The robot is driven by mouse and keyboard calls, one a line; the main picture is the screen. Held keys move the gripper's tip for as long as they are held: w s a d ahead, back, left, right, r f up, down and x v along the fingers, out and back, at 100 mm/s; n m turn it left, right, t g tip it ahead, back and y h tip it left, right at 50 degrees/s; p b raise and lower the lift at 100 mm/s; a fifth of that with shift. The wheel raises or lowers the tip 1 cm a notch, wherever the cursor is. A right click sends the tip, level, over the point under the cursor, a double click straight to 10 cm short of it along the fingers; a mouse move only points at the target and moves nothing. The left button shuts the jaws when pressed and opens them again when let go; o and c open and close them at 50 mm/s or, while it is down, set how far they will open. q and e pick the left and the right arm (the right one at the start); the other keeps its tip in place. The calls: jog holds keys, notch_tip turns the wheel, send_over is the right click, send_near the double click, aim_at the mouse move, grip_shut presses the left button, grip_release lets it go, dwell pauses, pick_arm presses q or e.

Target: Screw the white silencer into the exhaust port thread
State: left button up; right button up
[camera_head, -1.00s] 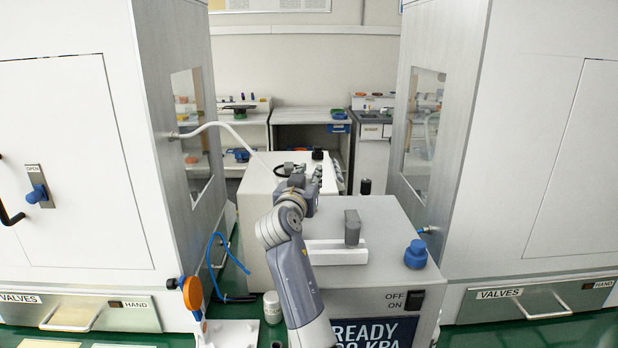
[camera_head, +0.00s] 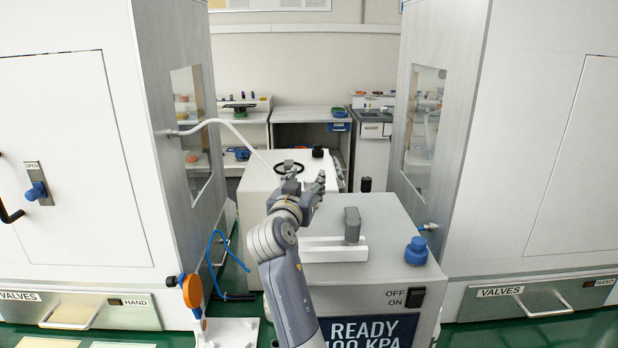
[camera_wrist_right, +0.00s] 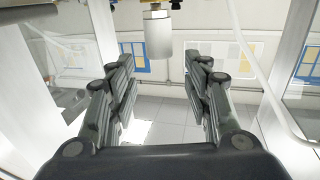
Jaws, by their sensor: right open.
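The white silencer (camera_wrist_right: 158,38) shows at the top middle of the right wrist view, a white cylinder hanging upright below a metal collar. In the head view my right gripper (camera_head: 305,174) is over the back of the grey machine. I do not make out the silencer there. My left gripper is not in view.
A machine box (camera_head: 365,262) with a blue knob (camera_head: 416,252) and a grey upright handle (camera_head: 352,226) stands in front. Tall white cabinets flank both sides. A pale hose (camera_head: 222,122) runs from the left cabinet.

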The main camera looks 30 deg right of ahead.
jog(key=v, duration=0.3)
jog(key=shift+s+a+f, duration=0.15)
jog(key=shift+s+a, duration=0.05)
jog(key=shift+a, duration=0.1)
jog(key=shift+s, duration=0.1)
dwell(0.6)
jog(key=shift+c, duration=1.4)
jog(key=shift+a, duration=0.1)
jog(key=shift+c, duration=0.3)
